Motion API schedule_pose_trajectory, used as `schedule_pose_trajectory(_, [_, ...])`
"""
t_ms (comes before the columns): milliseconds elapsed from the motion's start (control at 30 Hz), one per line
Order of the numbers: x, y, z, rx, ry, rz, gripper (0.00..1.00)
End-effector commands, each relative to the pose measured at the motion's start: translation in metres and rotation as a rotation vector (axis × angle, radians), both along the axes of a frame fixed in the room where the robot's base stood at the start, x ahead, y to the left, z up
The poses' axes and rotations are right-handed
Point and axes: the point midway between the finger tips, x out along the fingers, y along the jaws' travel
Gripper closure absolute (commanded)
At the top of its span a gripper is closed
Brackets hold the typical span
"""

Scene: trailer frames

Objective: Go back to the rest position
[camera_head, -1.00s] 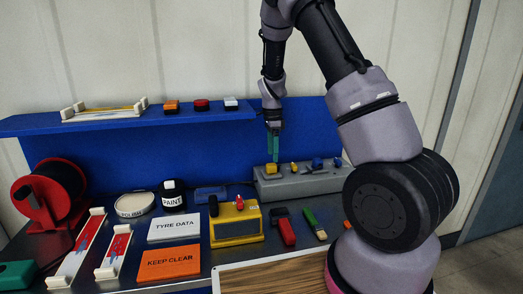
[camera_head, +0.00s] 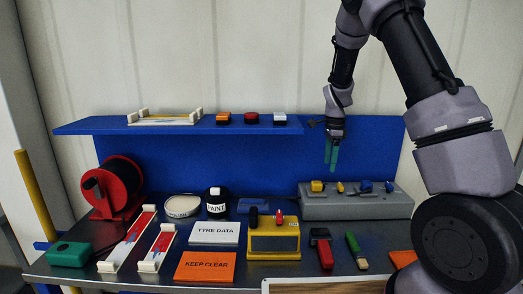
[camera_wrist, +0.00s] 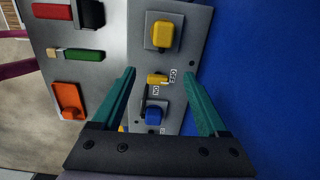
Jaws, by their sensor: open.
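My gripper (camera_head: 331,154) has teal fingers that point down. It hangs above the grey control box (camera_head: 375,206) at the right of the bench, in front of the blue back panel. In the wrist view, the two fingers (camera_wrist: 168,80) are spread apart with nothing between them. Beyond them the grey box shows a yellow button (camera_wrist: 162,35), a small yellow switch (camera_wrist: 157,79) marked with ON and another label, and a blue button (camera_wrist: 153,114). The fingertips look clear of these controls.
A blue shelf (camera_head: 90,128) with orange, red and white buttons is left of my gripper. The bench holds a red cable reel (camera_head: 128,200), a yellow box (camera_head: 274,245), signs, a paint jar (camera_head: 216,208) and brushes. Open air lies above the bench.

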Motion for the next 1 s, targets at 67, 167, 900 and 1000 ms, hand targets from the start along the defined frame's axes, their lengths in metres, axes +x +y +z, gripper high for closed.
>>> schedule_pose_trajectory(67, [-0.002,0.000,0.007,0.008,-0.008,0.010,0.23])
schedule_pose_trajectory(167, [-0.005,0.000,0.016,0.019,-0.019,0.031,0.23])
schedule_pose_trajectory(900, [-0.130,-0.006,0.202,0.103,-0.353,0.562,0.23])
schedule_pose_trajectory(1000, [-0.164,-0.007,0.226,0.070,-0.426,0.680,0.23])
